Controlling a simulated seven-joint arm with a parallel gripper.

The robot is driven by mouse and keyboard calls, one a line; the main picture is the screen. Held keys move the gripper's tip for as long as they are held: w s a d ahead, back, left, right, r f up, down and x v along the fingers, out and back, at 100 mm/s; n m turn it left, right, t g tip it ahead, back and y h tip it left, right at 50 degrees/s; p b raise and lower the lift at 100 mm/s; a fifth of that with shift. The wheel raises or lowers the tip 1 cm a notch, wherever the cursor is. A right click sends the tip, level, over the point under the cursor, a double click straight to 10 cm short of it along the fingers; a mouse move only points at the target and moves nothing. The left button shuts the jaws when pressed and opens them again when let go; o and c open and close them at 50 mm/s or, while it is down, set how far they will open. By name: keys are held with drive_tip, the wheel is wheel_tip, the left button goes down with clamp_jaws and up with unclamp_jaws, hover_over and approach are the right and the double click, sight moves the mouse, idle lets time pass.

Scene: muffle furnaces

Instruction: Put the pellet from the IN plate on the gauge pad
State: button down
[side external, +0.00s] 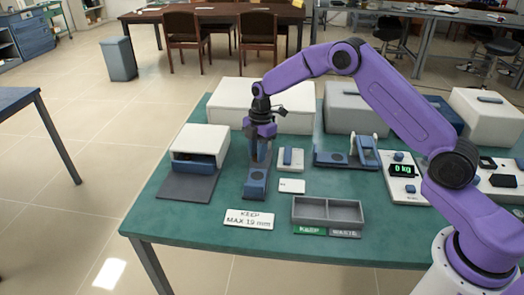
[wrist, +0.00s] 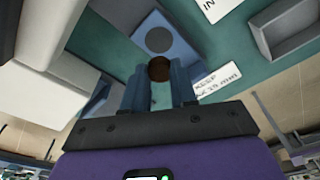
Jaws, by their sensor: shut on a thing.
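My gripper (side external: 261,160) points down over a blue base (side external: 256,187) at the middle left of the green table. In the wrist view its two fingers (wrist: 160,92) are shut on a brown round pellet (wrist: 159,68) at their tips. The blue base also shows in the wrist view (wrist: 180,55), with a dark round pad (wrist: 159,39) just beyond the pellet. I cannot tell the pellet's height above the base. The pellet is not discernible in the side view. A small white card (side external: 291,186) lies right of the base; it reads IN in the wrist view (wrist: 210,8).
A KEEP MAX 19 mm sign (side external: 249,219) lies in front. A grey two-part tray (side external: 328,223) marked KEEP and WASTE is front right. A small white furnace (side external: 199,142) stands left. A blue stand (side external: 329,160) and a 0 kg scale (side external: 402,187) are right.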

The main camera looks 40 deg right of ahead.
sight(258, 175)
drive_tip(key=shift+f, duration=2.65)
drive_tip(key=shift+f, duration=0.55)
drive_tip(key=shift+c, duration=2.1)
unclamp_jaws()
drive_tip(key=shift+r, duration=0.15)
drive_tip(key=shift+r, duration=3.9)
